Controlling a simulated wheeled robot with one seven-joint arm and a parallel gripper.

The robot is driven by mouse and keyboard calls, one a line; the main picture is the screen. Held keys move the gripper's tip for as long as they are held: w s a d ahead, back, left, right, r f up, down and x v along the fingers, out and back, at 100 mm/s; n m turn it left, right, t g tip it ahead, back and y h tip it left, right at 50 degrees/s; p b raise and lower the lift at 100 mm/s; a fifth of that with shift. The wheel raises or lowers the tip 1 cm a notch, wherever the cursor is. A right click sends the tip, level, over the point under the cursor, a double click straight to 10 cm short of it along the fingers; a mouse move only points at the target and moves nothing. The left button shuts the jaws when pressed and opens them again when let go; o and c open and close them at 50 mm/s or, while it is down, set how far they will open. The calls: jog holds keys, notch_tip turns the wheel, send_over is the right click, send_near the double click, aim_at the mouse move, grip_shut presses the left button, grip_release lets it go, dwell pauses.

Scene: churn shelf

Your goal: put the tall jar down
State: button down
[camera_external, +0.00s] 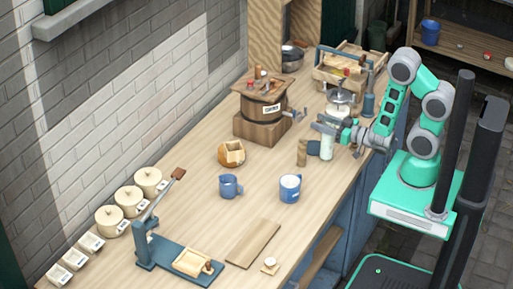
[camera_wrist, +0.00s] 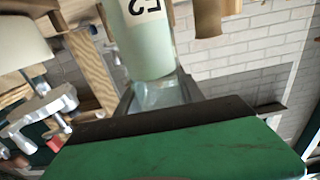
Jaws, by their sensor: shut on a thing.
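The tall jar (camera_external: 327,148) is pale green and upright near the right edge of the long wooden counter, towards the back. In the wrist view its pale green side with a cream label (camera_wrist: 150,45) fills the top middle, the label's marks upside down. My gripper (camera_external: 329,127) is shut on the jar near its upper part. The fingers show dark in the wrist view (camera_wrist: 160,98), close around the jar. I cannot tell whether the jar's base touches the counter.
A brown wooden cylinder (camera_external: 302,153) and a dark blue-grey item (camera_external: 313,148) stand just left of the jar. The wooden churn (camera_external: 262,108) is behind to the left. Blue mugs (camera_external: 290,188) (camera_external: 229,187) stand in front.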

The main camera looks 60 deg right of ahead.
jog(key=shift+f, duration=0.15)
jog(key=c, duration=0.7)
grip_release()
